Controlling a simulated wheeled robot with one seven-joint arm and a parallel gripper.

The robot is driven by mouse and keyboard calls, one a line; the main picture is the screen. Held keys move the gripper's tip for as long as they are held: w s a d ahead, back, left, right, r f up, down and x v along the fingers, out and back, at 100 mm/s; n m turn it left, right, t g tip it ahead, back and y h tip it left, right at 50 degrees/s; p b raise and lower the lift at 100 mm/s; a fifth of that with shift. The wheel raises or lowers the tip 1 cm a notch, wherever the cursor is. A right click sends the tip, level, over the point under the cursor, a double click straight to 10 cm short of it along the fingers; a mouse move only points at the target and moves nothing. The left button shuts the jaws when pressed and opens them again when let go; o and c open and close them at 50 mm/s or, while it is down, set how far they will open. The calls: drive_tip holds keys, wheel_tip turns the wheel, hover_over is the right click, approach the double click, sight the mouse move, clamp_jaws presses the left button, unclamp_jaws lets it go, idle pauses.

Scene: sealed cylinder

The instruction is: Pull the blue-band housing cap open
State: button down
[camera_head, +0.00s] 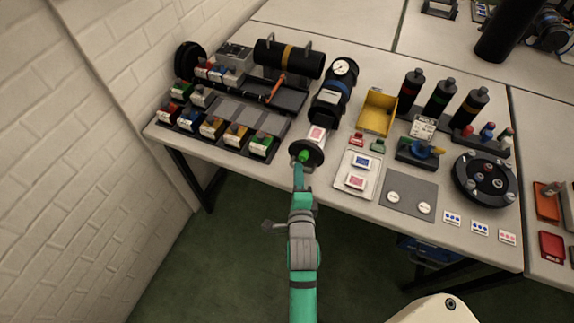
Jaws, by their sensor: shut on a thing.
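The blue-band housing (329,104) is a black cylinder lying on the table, with a blue band and a round white gauge at its far end. Its round black cap (308,154) stands apart from the housing's near end, at the table's front edge. A pale tray or sleeve with a red-and-white label (317,133) shows between cap and housing. My gripper (301,163) is at the cap's outer face, shut on the cap at its green centre. The fingers are small and partly hidden in this view.
Colored boxes (211,127) stand left. A white tray (346,190), a yellow bin (377,112), several bottles and a round black fixture (484,179) stand right.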

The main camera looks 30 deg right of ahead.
drive_tip(key=shift+s, duration=0.45)
drive_tip(key=c, duration=2)
unclamp_jaws()
drive_tip(key=shift+o, duration=0.8)
drive_tip(key=shift+a, duration=0.1)
drive_tip(key=v, duration=1)
drive_tip(key=shift+s+a, duration=0.25)
drive_tip(key=shift+s, duration=0.05)
drive_tip(key=shift+w+r, duration=0.1)
